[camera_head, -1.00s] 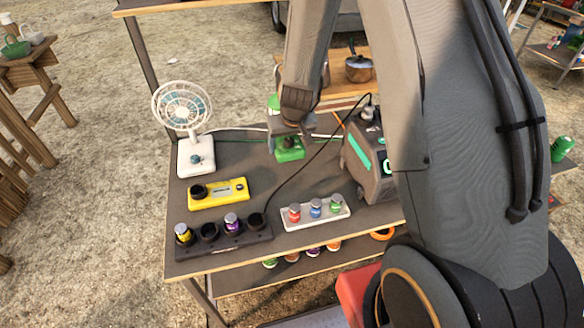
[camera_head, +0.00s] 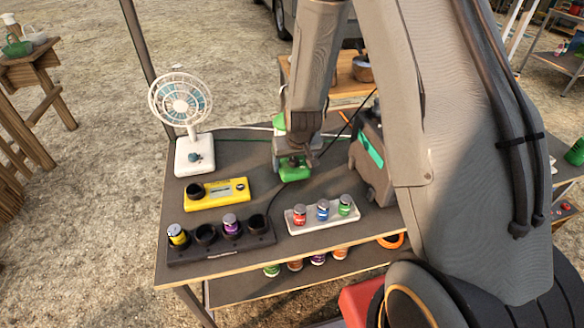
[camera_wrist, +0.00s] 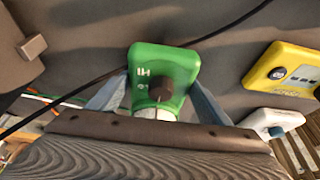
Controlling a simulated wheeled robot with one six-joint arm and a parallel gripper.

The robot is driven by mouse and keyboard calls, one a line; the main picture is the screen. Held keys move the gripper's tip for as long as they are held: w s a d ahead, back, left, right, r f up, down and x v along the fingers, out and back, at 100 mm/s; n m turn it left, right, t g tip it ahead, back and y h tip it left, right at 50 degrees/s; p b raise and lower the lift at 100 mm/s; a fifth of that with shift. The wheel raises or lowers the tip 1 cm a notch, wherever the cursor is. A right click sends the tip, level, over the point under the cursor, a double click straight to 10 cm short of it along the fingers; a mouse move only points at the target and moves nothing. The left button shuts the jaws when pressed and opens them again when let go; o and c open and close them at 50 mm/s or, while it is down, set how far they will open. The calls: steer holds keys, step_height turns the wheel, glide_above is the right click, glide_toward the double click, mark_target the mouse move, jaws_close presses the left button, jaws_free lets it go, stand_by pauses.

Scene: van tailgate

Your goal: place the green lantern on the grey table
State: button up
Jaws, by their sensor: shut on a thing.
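The green lantern shows its green base with a dark knob in the head view (camera_head: 293,173) and in the wrist view (camera_wrist: 150,62). A pale part of it shows below the knob in the wrist view. My gripper (camera_head: 292,160) is shut on it, one finger on each side, as the wrist view also shows (camera_wrist: 157,90). The lantern is over the dark grey tabletop (camera_head: 240,222), between the fan and the dark box. Whether its underside touches the top is unclear. My wrist and arm hide part of it.
A white fan (camera_head: 194,157), a yellow device (camera_head: 228,193), a black holder with cans (camera_head: 215,246) and a white tray of cans (camera_head: 318,219) stand on the table. A dark box (camera_head: 372,165) stands right of the lantern. A black cable runs beside it. Bare tabletop lies in front.

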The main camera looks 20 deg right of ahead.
steer(key=shift+f, duration=0.4)
steer(key=o, duration=1.6)
steer(key=shift+f, duration=0.15)
steer(key=shift+c, duration=0.2)
steer(key=shift+s+r, duration=0.15)
steer(key=shift+r, duration=0.45)
steer(key=p+v, duration=0.4)
steer(key=v, duration=0.8)
steer(key=s+d+r+g, duration=0.1)
steer(key=s+r, duration=0.3)
steer(key=s, duration=0.5)
steer(key=s+r+g, duration=0.2)
steer(key=s+r, duration=0.3)
steer(key=s, duration=0.4)
steer(key=shift+s+d, duration=0.25)
steer(key=shift+d, duration=0.1)
steer(key=shift+r, duration=0.15)
